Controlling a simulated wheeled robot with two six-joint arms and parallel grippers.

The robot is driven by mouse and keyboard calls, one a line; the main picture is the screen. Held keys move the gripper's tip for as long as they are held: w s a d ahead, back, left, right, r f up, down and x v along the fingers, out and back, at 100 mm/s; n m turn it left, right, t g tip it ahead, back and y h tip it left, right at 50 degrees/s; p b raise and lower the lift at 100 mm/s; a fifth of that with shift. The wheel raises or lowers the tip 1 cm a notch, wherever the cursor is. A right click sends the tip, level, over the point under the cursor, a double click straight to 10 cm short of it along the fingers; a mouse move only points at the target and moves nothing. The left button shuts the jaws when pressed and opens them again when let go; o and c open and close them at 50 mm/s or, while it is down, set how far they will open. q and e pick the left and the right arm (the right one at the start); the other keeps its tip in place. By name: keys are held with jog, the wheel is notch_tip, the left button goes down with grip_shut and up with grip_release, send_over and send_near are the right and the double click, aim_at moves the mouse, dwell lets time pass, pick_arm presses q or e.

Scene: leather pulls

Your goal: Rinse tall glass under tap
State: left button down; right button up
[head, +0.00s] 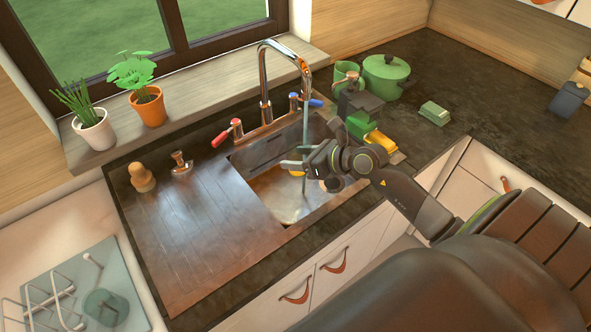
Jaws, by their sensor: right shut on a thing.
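My right gripper (297,160) reaches in from the right over the sink basin (278,192), under the chrome tap (265,85). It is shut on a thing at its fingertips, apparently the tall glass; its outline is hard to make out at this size. A thin stream (306,105) runs from the spout down past the fingers towards the basin. The tap has a red lever (228,132) on the left and a blue lever (308,101) on the right. My left gripper is not in view.
The drainboard (195,225) left of the basin is mostly bare. A grey-green mat (125,262) at the lower left holds a wire rack (50,302) and a greenish glass (106,306). A yellow and green sponge item (378,140) and a green pot (386,76) are right of the sink.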

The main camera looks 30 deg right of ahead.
jog(key=w+d+f+b, duration=0.1)
jog(key=w+d+b, duration=0.5)
dwell(0.4)
jog(key=shift+f, duration=0.1)
dwell(0.4)
jog(key=s+a+p, duration=0.2)
jog(key=s+p, duration=0.1)
jog(key=s+a+p, duration=0.2)
jog(key=shift+s+a+r, duration=0.1)
jog(key=shift+s+r, duration=0.15)
jog(key=shift+s+a+f, duration=0.15)
jog(key=shift+s+a, duration=0.1)
jog(key=shift+a, duration=0.05)
